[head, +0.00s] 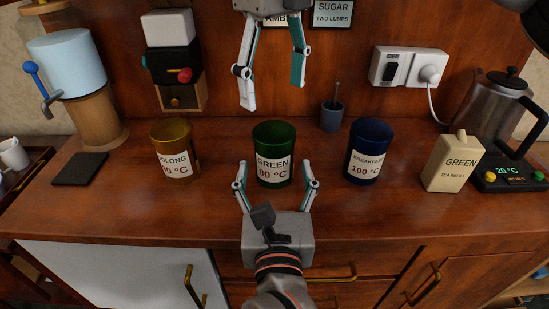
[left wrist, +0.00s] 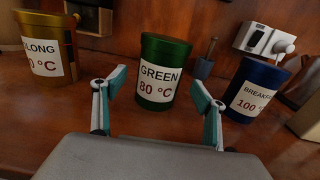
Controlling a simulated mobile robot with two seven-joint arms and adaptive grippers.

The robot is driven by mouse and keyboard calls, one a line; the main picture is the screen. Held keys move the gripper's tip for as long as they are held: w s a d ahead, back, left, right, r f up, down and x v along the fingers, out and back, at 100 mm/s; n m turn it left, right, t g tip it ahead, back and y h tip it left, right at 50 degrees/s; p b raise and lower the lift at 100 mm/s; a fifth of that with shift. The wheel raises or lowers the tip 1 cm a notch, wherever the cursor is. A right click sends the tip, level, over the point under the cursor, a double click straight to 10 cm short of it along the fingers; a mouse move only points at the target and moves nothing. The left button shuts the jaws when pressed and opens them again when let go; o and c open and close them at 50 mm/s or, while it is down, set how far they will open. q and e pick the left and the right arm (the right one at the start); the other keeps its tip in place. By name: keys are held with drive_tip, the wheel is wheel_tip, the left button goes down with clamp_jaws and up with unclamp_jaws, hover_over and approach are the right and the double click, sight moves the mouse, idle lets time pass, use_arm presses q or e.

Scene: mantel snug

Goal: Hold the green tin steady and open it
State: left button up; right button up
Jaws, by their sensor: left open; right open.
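The green tin (head: 273,136) stands upright on the wooden counter, with a white label reading GREEN 80 °C and its lid on. It also shows in the left wrist view (left wrist: 166,50). My left gripper (head: 277,168) is open in front of the tin, its fingers pointing at it, one toward each side. In the left wrist view my left gripper (left wrist: 161,85) has the tin beyond and between its fingertips; I cannot tell whether they touch it. My right gripper (head: 273,95) is open and empty, pointing down above and behind the tin's lid in the head view.
A yellow oolong tin (head: 175,135) stands left and a blue breakfast tin (head: 370,135) right, with free counter between. Further right are a cream refill pack (head: 453,160) and a kettle (head: 500,105). A small grey cup (head: 331,117) stands behind. A dark slab (head: 80,169) lies left.

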sight(275, 132)
use_arm(q)
drive_tip(key=shift+w, duration=2.6)
use_arm(e)
drive_tip(key=shift+w, duration=0.1)
use_arm(q)
drive_tip(key=c, duration=1.7)
use_arm(e)
drive_tip(key=shift+o, duration=0.9)
use_arm(q)
drive_tip(key=shift+a, duration=0.1)
drive_tip(key=shift+c, duration=0.2)
use_arm(e)
drive_tip(key=shift+s+d+r+t+y, duration=0.2)
drive_tip(key=shift+d+t+y, duration=0.1)
drive_tip(key=shift+d, duration=0.15)
drive_tip(key=s+d+r+t+y, duration=0.2)
drive_tip(key=s+d+r+t, duration=0.1)
drive_tip(key=s, duration=0.1)
drive_tip(key=shift+y, duration=0.3)
drive_tip(key=x, duration=1.2)
drive_tip(key=shift+f, duration=0.1)
